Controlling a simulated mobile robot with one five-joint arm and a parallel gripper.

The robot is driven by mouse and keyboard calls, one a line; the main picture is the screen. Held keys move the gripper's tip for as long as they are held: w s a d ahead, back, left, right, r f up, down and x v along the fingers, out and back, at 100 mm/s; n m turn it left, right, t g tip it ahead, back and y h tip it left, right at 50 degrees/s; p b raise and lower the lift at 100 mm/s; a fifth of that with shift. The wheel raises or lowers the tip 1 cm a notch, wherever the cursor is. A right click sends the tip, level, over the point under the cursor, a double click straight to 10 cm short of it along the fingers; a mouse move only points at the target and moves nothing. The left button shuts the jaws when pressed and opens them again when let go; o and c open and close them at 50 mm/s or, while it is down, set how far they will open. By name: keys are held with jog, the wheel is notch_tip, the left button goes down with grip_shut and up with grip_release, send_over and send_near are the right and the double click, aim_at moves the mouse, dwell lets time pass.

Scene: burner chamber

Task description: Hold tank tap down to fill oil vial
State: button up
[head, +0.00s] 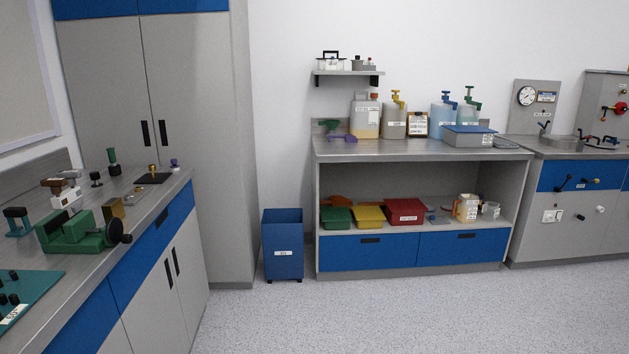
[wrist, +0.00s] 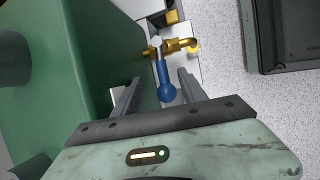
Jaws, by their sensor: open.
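In the wrist view, a large green tank body (wrist: 85,60) fills the left side. A small yellow spot (wrist: 195,48) shows at the tap's right end, over a white surface. I cannot tell whether it is oil or the vial. The head view shows neither my gripper nor this tap clearly.
In the wrist view, a dark-rimmed panel or tray (wrist: 284,40) is at the upper right, above speckled floor. The floor is clear.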

jog(key=o, duration=0.4)
jog(key=shift+p+v, duration=2.65)
jog(key=shift+v, duration=0.35)
jog(key=shift+o, duration=0.2)
jog(key=shift+d, duration=0.15)
